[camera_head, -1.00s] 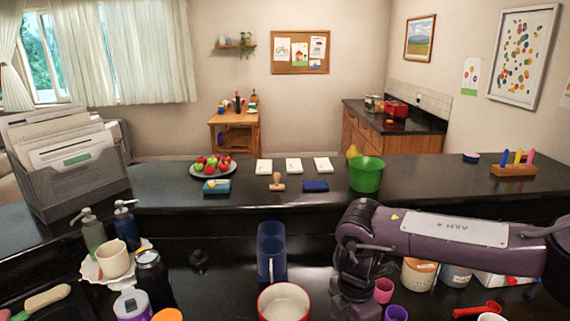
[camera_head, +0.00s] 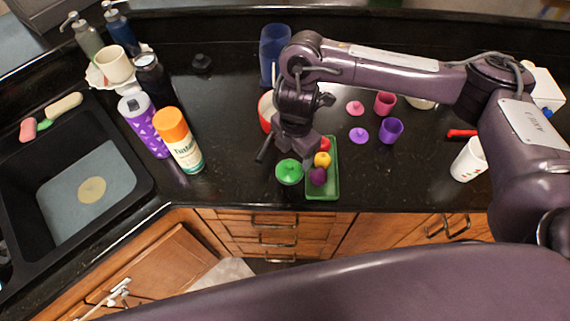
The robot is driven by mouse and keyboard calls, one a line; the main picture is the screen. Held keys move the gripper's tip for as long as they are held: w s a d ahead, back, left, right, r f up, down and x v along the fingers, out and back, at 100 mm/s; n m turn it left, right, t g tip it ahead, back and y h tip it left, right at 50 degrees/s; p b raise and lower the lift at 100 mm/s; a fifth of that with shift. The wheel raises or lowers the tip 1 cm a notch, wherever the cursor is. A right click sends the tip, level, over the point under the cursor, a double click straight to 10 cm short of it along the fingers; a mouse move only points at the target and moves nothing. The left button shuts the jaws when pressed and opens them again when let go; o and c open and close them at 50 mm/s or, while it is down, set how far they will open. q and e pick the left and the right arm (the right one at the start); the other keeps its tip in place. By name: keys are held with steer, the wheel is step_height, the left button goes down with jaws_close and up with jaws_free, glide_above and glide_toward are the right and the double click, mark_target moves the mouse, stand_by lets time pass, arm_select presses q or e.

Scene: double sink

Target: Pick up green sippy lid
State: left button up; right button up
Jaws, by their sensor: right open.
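The green sippy lid (camera_head: 289,171) lies on the black counter near its front edge, just left of a small green tray (camera_head: 329,192). It is round, with a raised part in the middle. My right gripper (camera_head: 285,152) points down just behind the lid, open and apart from it as far as I can see. One finger shows to the left; the rest is partly hidden by the wrist. My left gripper is not in view.
The tray holds red, yellow and purple pieces. Pink (camera_head: 355,108) and purple (camera_head: 359,136) lids and matching cups stand right. A white cup (camera_head: 469,160) is farther right. An orange-capped bottle (camera_head: 180,140) stands left, beside the sink (camera_head: 140,180). A red-rimmed bowl (camera_head: 265,112) is behind my wrist.

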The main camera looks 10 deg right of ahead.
mark_target(289, 166)
steer(key=f, duration=0.1)
steer(key=a+f, duration=0.1)
steer(key=f, duration=0.1)
steer(key=shift+s+f, duration=0.1)
steer(key=shift+f, duration=0.1)
steer(key=shift+a+f+p, duration=0.1)
steer(key=shift+f+p, duration=0.2)
steer(key=shift+f, duration=1.7)
steer(key=shift+c, duration=0.2)
steer(key=c, duration=0.6)
steer(key=shift+r, duration=0.1)
